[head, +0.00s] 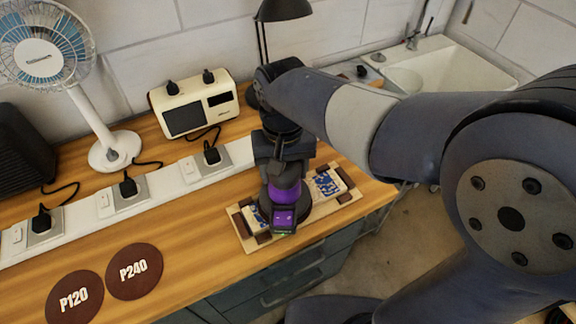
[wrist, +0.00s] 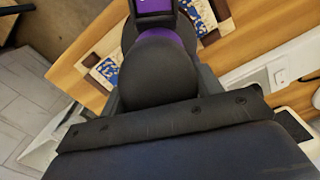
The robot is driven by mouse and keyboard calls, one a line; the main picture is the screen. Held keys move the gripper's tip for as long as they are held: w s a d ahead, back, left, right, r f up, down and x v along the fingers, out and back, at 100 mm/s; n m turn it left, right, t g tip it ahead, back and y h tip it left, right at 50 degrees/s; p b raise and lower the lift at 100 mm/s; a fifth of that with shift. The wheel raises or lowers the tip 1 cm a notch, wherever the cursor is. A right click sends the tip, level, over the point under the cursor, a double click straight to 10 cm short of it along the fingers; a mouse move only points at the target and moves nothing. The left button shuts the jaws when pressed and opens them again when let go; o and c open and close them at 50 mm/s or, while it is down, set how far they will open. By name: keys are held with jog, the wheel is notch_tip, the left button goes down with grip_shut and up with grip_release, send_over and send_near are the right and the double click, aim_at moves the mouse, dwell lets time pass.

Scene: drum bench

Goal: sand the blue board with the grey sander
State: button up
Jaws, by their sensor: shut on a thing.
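My gripper (head: 284,172) is shut on a sander (head: 284,196) with a purple body and a dark base; I see no plainly grey sander. The purple body also shows in the wrist view (wrist: 178,42). The sander is upright over the middle of a pale board with blue patches (head: 326,183), hiding that part. Blue patches show on both sides of it, also in the wrist view (wrist: 106,72). I cannot tell whether the sander's base touches the board. The board lies on a light wooden base (head: 240,232) with dark brown blocks around it.
Two dark discs, P120 (head: 74,297) and P240 (head: 134,271), lie at the bench's front left. A fan (head: 107,150), a cream radio-like box (head: 195,104), a lamp (head: 284,10) and a socket strip (head: 160,185) line the back. Bare wood lies left of the board.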

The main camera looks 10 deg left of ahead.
jog(key=shift+s+a, duration=0.3)
jog(key=shift+a, duration=0.15)
jog(key=shift+s+a, duration=0.25)
jog(key=shift+a, duration=0.05)
jog(key=shift+s+a+r+p, duration=0.1)
jog(key=shift+s+a+p, duration=0.1)
jog(key=shift+s+a, duration=0.35)
jog(key=shift+s+a+r+p, duration=0.1)
jog(key=shift+s+a+p, duration=0.15)
jog(key=shift+a, duration=0.45)
